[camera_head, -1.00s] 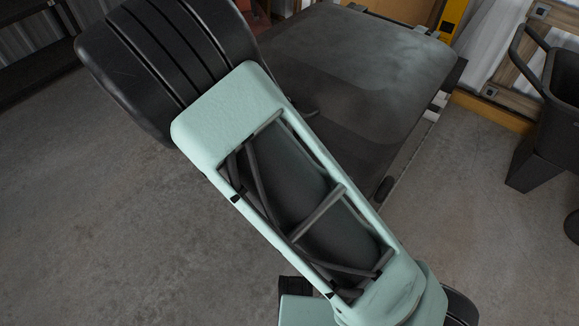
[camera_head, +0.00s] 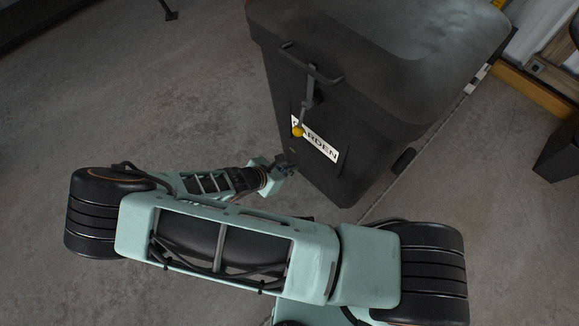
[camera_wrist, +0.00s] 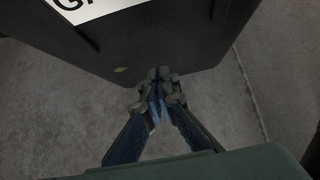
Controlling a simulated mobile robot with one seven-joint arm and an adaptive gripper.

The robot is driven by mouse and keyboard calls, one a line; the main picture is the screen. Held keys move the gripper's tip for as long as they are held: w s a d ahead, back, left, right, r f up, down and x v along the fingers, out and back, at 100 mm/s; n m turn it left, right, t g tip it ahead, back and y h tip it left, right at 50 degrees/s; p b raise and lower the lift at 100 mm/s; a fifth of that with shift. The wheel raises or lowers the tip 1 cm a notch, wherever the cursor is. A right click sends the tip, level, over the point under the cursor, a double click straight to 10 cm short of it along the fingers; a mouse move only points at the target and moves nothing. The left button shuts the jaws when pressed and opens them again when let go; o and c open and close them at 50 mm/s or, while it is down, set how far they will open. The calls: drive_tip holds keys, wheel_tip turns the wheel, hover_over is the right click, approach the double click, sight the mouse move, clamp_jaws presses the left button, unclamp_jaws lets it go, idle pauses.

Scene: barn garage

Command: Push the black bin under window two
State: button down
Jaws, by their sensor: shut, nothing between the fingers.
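The black bin (camera_head: 350,100) stands upright on the concrete floor in the upper middle of the head view. Its front has a handle, a hanging latch with a yellow knob (camera_head: 297,131) and a white label (camera_head: 316,142) reading "GARDEN", partly covered. My gripper (camera_head: 286,163) is low at the left part of the bin's front face. In the wrist view the bin's dark wall (camera_wrist: 150,40) fills the top, and my gripper (camera_wrist: 160,78) is shut and empty with its tips at the wall's lower part. Whether the tips touch it is unclear. No window is in view.
A dark bucket-like container (camera_head: 560,150) stands at the right edge. A yellow beam (camera_head: 535,98) and corrugated wall lie behind it. A floor seam runs along the bin's right side. Bare concrete floor (camera_head: 120,90) is open to the left.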

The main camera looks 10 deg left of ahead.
sight(314, 157)
drive_tip(key=b+x, duration=0.1)
drive_tip(key=x, duration=0.2)
drive_tip(key=r+b+x, duration=0.1)
drive_tip(key=x, duration=0.1)
drive_tip(key=w+d+b+x, duration=0.1)
drive_tip(key=x, duration=0.2)
drive_tip(key=shift+w+d, duration=0.1)
drive_tip(key=shift+w, duration=0.2)
drive_tip(key=shift+w+d+r, duration=0.1)
drive_tip(key=shift+w+d, duration=0.15)
drive_tip(key=shift+w, duration=0.1)
drive_tip(key=shift+w+d, duration=0.1)
